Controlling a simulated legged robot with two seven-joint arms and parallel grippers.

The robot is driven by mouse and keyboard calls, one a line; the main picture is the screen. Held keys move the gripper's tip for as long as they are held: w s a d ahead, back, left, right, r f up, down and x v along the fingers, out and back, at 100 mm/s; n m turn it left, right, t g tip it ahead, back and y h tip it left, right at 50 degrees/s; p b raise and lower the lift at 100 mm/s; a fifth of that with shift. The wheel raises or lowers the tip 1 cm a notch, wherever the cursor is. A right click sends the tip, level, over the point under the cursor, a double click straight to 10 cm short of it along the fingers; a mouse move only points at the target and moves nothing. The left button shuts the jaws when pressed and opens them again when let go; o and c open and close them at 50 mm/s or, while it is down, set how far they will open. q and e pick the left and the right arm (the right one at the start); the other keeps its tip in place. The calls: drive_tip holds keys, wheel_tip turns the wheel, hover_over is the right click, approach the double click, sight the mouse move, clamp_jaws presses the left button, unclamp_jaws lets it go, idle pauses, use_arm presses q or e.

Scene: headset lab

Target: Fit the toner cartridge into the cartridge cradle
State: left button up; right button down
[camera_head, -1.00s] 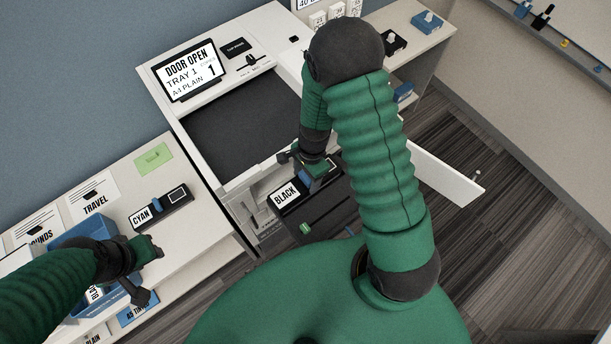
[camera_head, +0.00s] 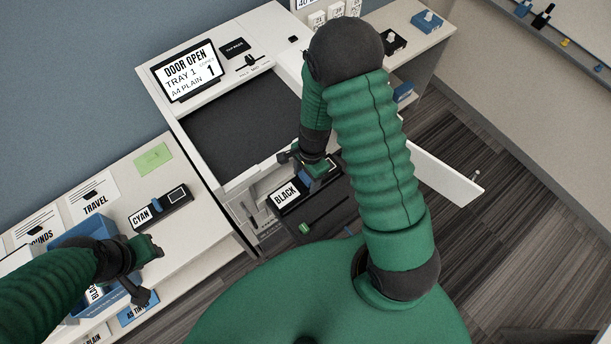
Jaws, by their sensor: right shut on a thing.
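The black toner cartridge (camera_head: 286,194), labelled BLACK, is at the printer's open front. My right gripper (camera_head: 318,172) is shut on it from above, partly hidden by my own arm. A dark slotted part with a green tab, which looks like the cartridge cradle (camera_head: 318,222), sits just below and in front of the cartridge. I cannot tell whether the cartridge touches it. My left gripper (camera_head: 143,270) is over the left counter beside a blue bin; its finger gap is not clear.
The printer (camera_head: 182,128) has its display reading DOOR OPEN. Its white door (camera_head: 447,180) stands open at the right. A CYAN cartridge (camera_head: 161,208) lies on the left counter, near a blue bin (camera_head: 78,232) and a green note (camera_head: 154,158).

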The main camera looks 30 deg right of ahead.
drive_tip(key=shift+d, duration=0.1)
drive_tip(key=shift+d, duration=0.45)
drive_tip(key=shift+a, duration=0.1)
idle(0.8)
drive_tip(key=shift+f+b, duration=1.5)
drive_tip(key=shift+f, duration=0.55)
drive_tip(key=shift+c, duration=1.6)
unclamp_jaws()
wheel_tip(320, 180, up, 17)
drive_tip(key=d, duration=0.2)
drive_tip(key=shift+w+f, duration=0.15)
